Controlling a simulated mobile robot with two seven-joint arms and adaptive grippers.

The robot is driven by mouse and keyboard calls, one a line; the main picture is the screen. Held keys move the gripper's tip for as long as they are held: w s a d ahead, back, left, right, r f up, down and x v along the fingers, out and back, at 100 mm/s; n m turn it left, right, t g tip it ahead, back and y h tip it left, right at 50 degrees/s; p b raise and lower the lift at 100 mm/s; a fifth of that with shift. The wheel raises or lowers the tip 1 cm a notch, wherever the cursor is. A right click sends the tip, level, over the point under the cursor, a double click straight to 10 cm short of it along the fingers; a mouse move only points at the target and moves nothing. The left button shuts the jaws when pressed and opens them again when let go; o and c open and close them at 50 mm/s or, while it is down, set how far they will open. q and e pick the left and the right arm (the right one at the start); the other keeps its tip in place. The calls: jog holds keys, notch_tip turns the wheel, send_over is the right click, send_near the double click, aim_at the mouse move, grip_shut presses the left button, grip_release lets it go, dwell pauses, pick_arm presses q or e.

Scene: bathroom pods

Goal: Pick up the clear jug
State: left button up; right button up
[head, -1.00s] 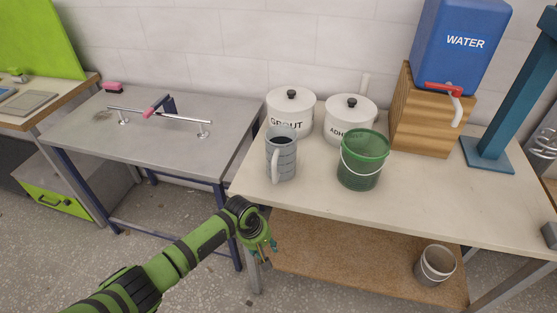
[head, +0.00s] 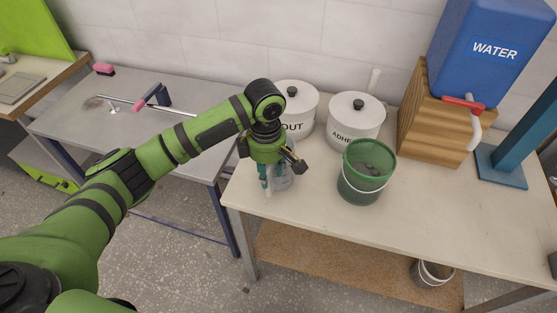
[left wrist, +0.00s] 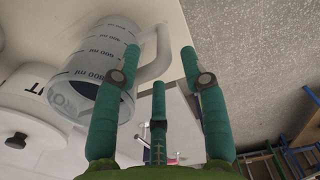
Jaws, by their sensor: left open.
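The clear jug (head: 285,178) stands on the light worktable in front of the grout pot, mostly hidden behind my left gripper in the head view. In the left wrist view the jug (left wrist: 94,68) shows its ml markings and its pale handle (left wrist: 160,55). My left gripper (head: 268,185) is over the jug's handle side, fingers pointing down. In the left wrist view the open fingers (left wrist: 160,62) appear on either side of the handle, with nothing gripped. I cannot tell whether they touch it. My right gripper is not in view.
A green bucket (head: 366,172) stands close to the right of the jug. The white grout pot (head: 299,105) and adhesive pot (head: 354,121) are behind. A blue water tank (head: 487,45) sits on a wooden stand (head: 430,120). The table's front right (head: 440,215) is clear.

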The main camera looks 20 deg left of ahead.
aim_at(269, 193)
pick_arm(q)
jog(key=f+p, duration=0.1)
jog(key=s+f, duration=0.1)
jog(key=f, duration=0.1)
jog(key=shift+p, duration=0.35)
notch_tip(269, 193, down, 2)
jog(key=shift+w+f, duration=0.15)
jog(key=shift+w+d+f, duration=0.1)
jog(key=shift+f, duration=0.25)
grip_shut()
jog(key=shift+w+r, duration=0.1)
jog(key=shift+r, duration=0.05)
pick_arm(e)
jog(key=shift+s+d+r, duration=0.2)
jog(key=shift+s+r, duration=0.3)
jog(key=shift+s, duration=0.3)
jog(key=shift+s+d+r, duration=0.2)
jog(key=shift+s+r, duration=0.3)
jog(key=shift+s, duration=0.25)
